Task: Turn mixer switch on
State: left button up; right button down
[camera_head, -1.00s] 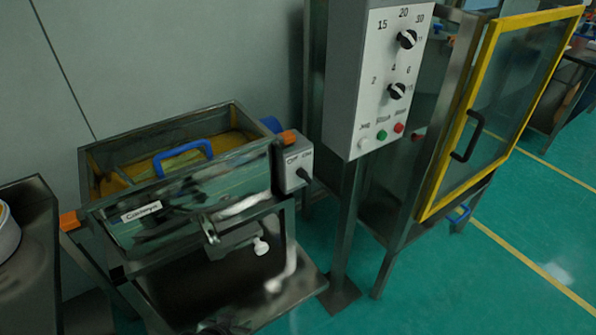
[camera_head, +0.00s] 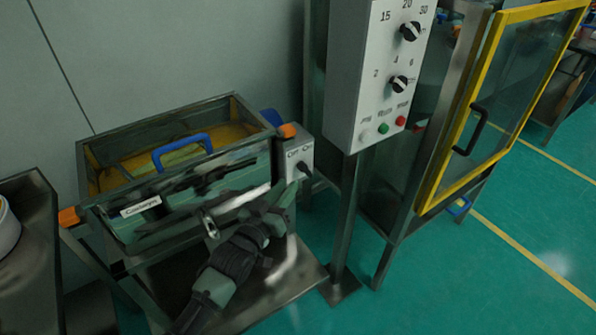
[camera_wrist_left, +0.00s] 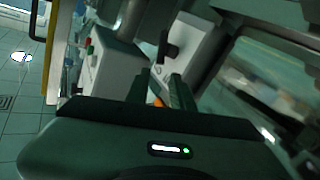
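The mixer (camera_head: 180,205) is a metal trough with a blue handle on its lid, at the left of the head view. Its switch box (camera_head: 300,152) is a grey box at the trough's right end, marked OFF and ON. A black switch knob (camera_head: 304,170) sits on its face; it also shows in the left wrist view (camera_wrist_left: 168,48). My left gripper (camera_head: 284,196) is in front of the trough, just below and left of the knob. Its fingers (camera_wrist_left: 163,90) stand apart with nothing between them, short of the knob. My right gripper is not in view.
A tall control panel (camera_head: 376,90) with two dials and several buttons stands right of the mixer on a post. A yellow-framed glass door (camera_head: 480,110) stands open farther right. A metal shelf (camera_head: 300,285) lies under the trough. Green floor is clear at the lower right.

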aim_at(301, 168)
pick_arm(q)
jog(key=x, duration=0.7)
jog(key=shift+w, duration=0.1)
grip_shut()
